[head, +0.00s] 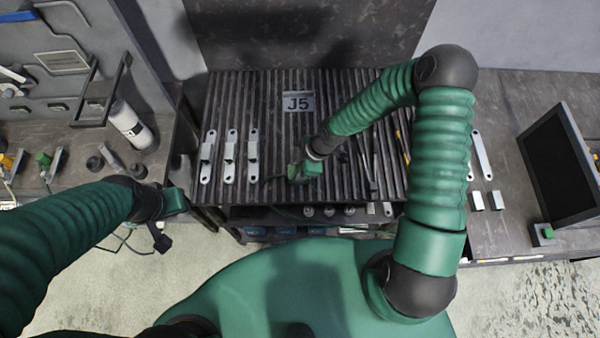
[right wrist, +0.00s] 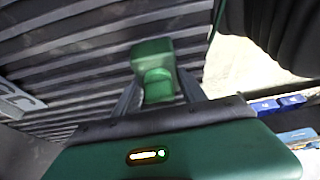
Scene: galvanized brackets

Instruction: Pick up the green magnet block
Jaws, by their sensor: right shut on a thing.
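The green magnet block (right wrist: 153,58) shows in the right wrist view between my two grey fingers. My right gripper (right wrist: 156,85) is shut on it, and the fingers hide part of its sides. In the head view my right gripper (head: 298,174) is over the front part of the ribbed table, right of the brackets. Block and gripper are both green there and hard to tell apart. My left gripper (head: 168,222) is at the lower left, in front of the left bench, away from the block. Its jaws are too unclear to read.
Several galvanized brackets (head: 229,152) lie on the ribbed table (head: 255,100), left of my right gripper. A J5 plate (head: 298,103) lies behind it. Dark rods (head: 367,165) lie to its right. A monitor (head: 563,165) stands on the right bench, and a white bottle (head: 130,122) on the left.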

